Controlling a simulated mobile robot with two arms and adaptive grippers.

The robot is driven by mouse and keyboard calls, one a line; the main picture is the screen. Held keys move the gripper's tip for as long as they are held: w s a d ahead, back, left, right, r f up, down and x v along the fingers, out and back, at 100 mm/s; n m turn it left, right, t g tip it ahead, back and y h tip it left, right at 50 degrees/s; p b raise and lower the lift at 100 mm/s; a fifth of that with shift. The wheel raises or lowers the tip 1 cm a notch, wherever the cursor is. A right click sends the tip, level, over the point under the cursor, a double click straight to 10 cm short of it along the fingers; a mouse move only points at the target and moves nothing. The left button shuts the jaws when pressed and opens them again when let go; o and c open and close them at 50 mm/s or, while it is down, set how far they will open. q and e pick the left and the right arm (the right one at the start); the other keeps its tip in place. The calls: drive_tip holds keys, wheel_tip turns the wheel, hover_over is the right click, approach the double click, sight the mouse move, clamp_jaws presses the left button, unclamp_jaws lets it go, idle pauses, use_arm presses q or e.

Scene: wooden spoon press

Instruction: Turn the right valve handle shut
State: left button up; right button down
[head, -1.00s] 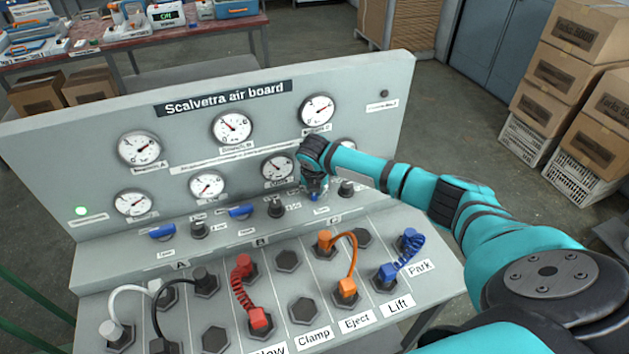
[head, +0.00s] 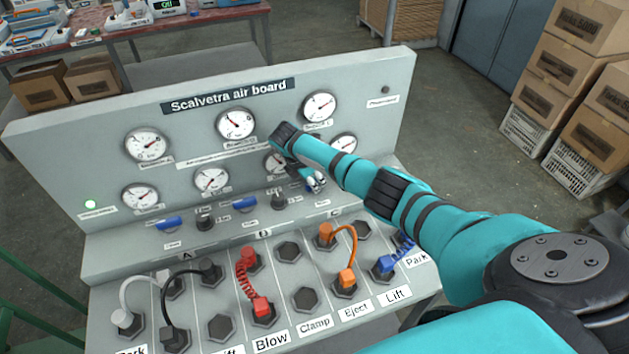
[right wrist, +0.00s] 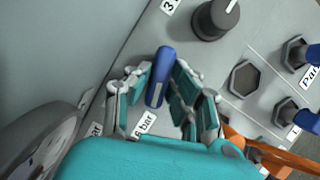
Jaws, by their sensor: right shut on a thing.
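The right valve handle (right wrist: 160,72) is a blue lever, seen in the right wrist view between the fingers of my right gripper (right wrist: 157,90). The gripper is shut on it, with pads on both sides. In the head view my right gripper (head: 315,183) is at the right end of the valve row, below the gauges, and mostly hides that handle. Two other blue handles, the left one (head: 168,223) and the middle one (head: 241,203), lie crosswise on the board. My left gripper is not in view.
The grey air board (head: 60,170) carries several gauges. Black knobs, one (head: 278,200) just left of my gripper, stand between the handles. Below are hose sockets with an orange hose (head: 351,252) and a red hose (head: 245,280). Boxes (head: 595,90) stand far right.

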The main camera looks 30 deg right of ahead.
drive_tip(key=shift+f+m+g+b, duration=0.15)
drive_tip(key=shift+m+g+b, duration=0.5)
drive_tip(key=shift+m, duration=0.95)
drive_tip(key=c, duration=1.2)
unclamp_jaws()
drive_tip(key=shift+w, duration=0.1)
drive_tip(key=shift+r, duration=0.25)
drive_tip(key=v, duration=1.1)
drive_tip(key=shift+r, duration=0.3)
